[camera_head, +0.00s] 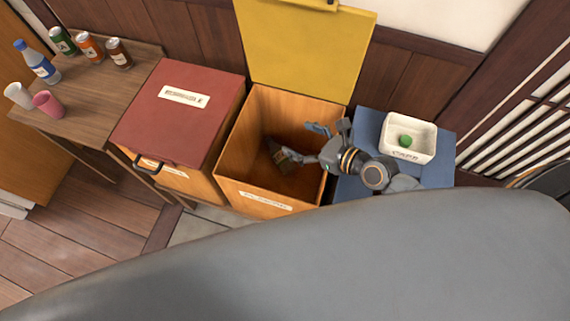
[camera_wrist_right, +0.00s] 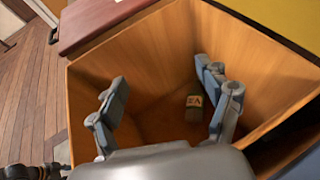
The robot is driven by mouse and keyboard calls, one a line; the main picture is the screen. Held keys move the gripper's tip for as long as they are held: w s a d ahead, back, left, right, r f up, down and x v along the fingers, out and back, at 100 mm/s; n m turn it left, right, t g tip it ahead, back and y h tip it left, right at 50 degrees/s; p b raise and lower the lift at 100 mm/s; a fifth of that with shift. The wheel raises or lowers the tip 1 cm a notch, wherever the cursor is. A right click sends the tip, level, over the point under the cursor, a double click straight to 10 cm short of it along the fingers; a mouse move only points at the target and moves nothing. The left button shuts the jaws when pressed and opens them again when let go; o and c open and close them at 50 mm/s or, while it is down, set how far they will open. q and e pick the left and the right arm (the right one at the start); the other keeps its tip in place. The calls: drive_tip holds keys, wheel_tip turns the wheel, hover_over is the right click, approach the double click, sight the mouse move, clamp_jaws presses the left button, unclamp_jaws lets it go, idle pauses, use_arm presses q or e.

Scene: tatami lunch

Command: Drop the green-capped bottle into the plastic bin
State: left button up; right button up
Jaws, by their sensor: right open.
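A dark bottle (camera_head: 276,152) with a pale label is inside the open wooden bin (camera_head: 240,186), near its left inner side. The bottle also shows in the right wrist view (camera_wrist_right: 194,103), beyond the fingers and apart from them. I cannot tell whether it rests on the floor of the bin, and no green cap is clear on it. My right gripper (camera_head: 302,141) reaches over the bin from the right. Its fingers are spread and empty, as the right wrist view (camera_wrist_right: 162,78) shows.
The bin's yellow lid (camera_head: 305,45) stands open behind it. A closed red-lidded bin (camera_head: 180,115) is on the left. A blue surface (camera_head: 435,172) on the right bears a white tray (camera_head: 422,155) holding a green round thing (camera_head: 405,140). A side table (camera_head: 95,85) holds a blue-capped bottle, cans and cups.

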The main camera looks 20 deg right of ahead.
drive_tip(key=v, duration=0.8)
drive_tip(key=shift+s+d, duration=0.1)
drive_tip(key=shift+s, duration=0.05)
